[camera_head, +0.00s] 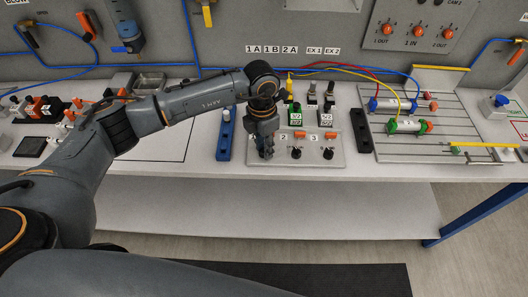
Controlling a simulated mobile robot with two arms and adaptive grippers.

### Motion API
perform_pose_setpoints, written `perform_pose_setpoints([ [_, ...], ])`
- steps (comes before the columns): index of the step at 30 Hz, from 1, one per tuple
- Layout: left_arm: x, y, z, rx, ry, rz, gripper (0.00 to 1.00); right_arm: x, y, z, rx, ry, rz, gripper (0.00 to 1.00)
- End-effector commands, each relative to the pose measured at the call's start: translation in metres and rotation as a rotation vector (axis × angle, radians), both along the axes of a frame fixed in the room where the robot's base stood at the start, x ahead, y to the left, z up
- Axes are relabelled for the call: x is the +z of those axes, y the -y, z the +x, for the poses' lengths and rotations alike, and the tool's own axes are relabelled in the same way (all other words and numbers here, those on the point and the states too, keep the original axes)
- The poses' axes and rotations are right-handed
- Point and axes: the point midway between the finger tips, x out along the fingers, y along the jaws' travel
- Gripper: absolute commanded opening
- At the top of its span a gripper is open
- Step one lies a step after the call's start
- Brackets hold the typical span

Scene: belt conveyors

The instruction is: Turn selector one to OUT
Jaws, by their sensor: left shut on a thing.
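My left gripper (265,151) points down at the left end of a light metal plate (335,163) on the bench. It is shut on the knob of selector one, which the fingers hide, so its pointing direction cannot be told. To the right on the same plate are two black knobs: selector two (296,153), under a label 2, and selector three (328,154), under a label 3. My right gripper is not in view.
Valve blocks with green and orange parts (296,116) stand behind the selectors. A blue rail (225,135) lies left of the plate and a black rail (361,131) right. A cylinder board (430,120) is farther right. Hoses hang behind.

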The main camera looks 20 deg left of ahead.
Motion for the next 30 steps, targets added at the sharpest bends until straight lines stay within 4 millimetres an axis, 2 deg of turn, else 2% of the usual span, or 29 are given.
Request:
perform_pose_setpoints([
  [1,-0.004,0.0,0.001,-0.028,0.004,0.001,0.0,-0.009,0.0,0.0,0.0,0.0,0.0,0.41],
  [9,-0.001,0.0,0.001,-0.14,0.003,0.0,0.0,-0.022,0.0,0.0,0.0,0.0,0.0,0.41],
  [27,0.001,0.0,0.001,-0.176,0.003,0.0,0.0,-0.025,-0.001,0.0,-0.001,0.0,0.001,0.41],
  [28,0.001,0.0,0.001,-0.176,0.003,0.0,0.32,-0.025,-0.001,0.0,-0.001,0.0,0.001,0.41],
  [30,0.001,0.0,0.001,-0.176,0.003,0.0,0.46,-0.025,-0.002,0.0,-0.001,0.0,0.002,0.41],
])
